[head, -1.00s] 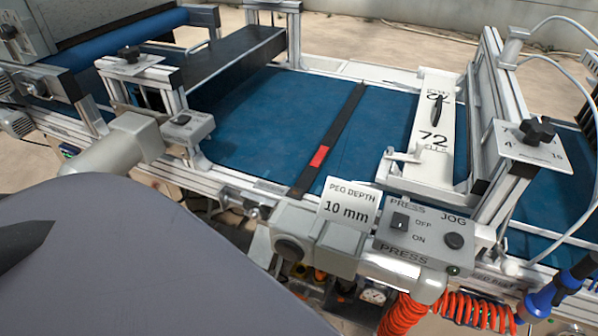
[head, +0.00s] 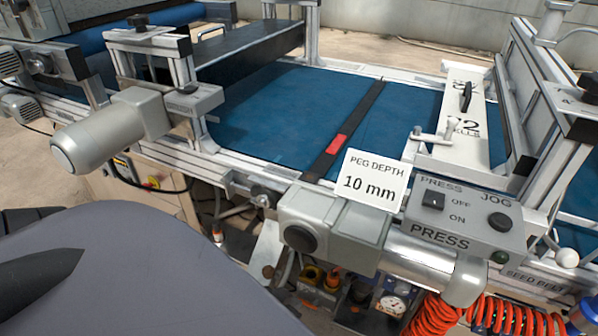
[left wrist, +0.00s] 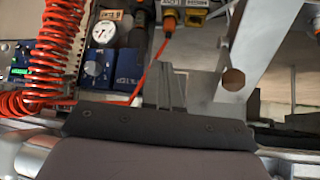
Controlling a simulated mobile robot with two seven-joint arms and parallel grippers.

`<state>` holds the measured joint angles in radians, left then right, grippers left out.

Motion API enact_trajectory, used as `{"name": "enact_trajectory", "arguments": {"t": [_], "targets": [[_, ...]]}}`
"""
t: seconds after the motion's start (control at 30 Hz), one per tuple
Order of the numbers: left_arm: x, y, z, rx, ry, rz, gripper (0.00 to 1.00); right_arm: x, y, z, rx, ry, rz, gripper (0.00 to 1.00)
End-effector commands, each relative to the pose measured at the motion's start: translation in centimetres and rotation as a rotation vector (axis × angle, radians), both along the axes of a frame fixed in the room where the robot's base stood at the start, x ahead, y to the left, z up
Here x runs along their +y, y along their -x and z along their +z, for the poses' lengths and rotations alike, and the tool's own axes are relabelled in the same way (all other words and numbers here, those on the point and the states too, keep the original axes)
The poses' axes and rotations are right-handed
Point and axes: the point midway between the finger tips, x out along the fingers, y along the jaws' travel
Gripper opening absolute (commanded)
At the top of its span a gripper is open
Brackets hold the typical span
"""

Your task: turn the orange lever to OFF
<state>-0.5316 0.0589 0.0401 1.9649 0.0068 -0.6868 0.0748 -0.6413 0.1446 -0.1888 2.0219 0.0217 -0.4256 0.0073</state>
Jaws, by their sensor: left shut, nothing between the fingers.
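A small orange piece (head: 334,271) stands on yellow fittings below the seeder's front rail. In the left wrist view an orange piece (left wrist: 171,23) sits beside yellow blocks (left wrist: 202,14), with a thin orange line running down from it. I cannot tell for certain that this is the lever, and no OFF mark for it is legible. Another orange tip (left wrist: 317,32) shows at the right edge. My left gripper (left wrist: 172,74) is shut and empty, a little below the orange piece in the picture and apart from it. My right gripper is not in view.
A gauge (left wrist: 103,33), a blue block (left wrist: 103,61) and red coiled hose (left wrist: 50,60) are at left. The PRESS/JOG panel (head: 470,215) and motor (head: 330,225) overhang the fittings.

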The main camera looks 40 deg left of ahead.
Motion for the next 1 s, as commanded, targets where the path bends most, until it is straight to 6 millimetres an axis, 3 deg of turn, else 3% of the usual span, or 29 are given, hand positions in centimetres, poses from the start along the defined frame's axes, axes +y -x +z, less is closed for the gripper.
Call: {"name": "enact_trajectory", "arguments": {"t": [0.03, 0.1, 0.4, 0.6, 1.0], "targets": [[0.7, -0.2, -2.3, 0.013, 0.003, 0.029, 0.00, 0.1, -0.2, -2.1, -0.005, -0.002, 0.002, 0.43], [1.7, -0.3, -3.9, 0.039, 0.006, 0.066, 0.00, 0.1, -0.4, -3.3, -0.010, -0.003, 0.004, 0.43], [4.8, 0.0, -8.9, 0.128, 0.032, 0.205, 0.00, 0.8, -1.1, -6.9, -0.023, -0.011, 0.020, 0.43], [5.6, 0.2, -9.9, 0.152, 0.043, 0.245, 0.00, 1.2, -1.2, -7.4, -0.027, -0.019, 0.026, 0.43], [5.7, 0.2, -9.9, 0.156, 0.043, 0.248, 0.00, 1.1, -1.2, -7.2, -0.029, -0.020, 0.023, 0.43]]}}
